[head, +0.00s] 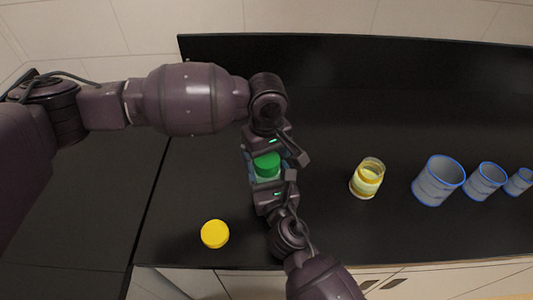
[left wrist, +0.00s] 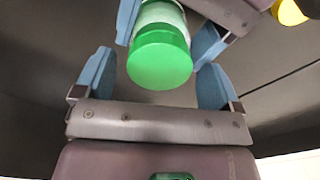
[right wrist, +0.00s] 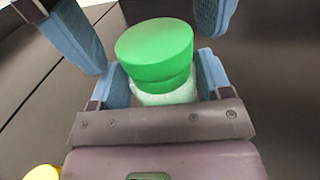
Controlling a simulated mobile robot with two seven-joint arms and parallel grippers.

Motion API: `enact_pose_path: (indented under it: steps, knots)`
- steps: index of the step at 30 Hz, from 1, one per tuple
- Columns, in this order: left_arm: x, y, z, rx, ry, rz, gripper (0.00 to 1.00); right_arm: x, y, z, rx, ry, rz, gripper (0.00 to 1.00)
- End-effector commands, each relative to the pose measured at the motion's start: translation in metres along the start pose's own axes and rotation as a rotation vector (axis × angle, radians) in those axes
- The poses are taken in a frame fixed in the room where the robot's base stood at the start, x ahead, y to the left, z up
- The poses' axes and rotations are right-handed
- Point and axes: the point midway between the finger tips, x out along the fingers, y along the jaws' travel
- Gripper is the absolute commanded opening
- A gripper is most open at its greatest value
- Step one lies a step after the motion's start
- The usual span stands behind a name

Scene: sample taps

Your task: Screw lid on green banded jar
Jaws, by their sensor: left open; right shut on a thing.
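The green banded jar (right wrist: 170,96) stands between my grippers, pale below its green band. A green lid (head: 267,162) is on top of it; the lid also shows in the left wrist view (left wrist: 160,60) and right wrist view (right wrist: 154,48). I cannot tell how far the lid is threaded. My right gripper (right wrist: 162,76) is shut on the jar's body, one blue finger on each side. My left gripper (left wrist: 158,66) is open, its fingers on either side of the lid with gaps between. In the head view the grippers hide most of the jar.
A yellow lid (head: 215,234) lies on the black counter (head: 330,235) at the front left. A yellow banded jar (head: 366,180) stands right of my grippers. Farther right stand three blue-rimmed grey cups (head: 437,184). A raised black panel (head: 350,62) runs along the back.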

Motion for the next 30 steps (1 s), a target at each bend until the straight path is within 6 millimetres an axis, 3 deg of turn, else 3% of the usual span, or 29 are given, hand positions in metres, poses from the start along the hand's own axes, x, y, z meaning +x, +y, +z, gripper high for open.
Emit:
enact_pose_path:
  steps: [5,16,30]
  knots:
    - [-0.004,0.0,0.0,0.0,0.0,0.001,0.89,0.0,0.0,0.001,0.0,-0.001,0.001,0.06]
    - [-0.042,0.0,0.0,0.0,0.0,0.001,0.89,0.0,0.0,0.001,0.0,-0.001,0.001,0.06]
    - [-0.052,0.0,0.0,-0.051,0.001,0.001,0.9,0.0,0.0,0.001,0.0,-0.001,0.001,0.06]
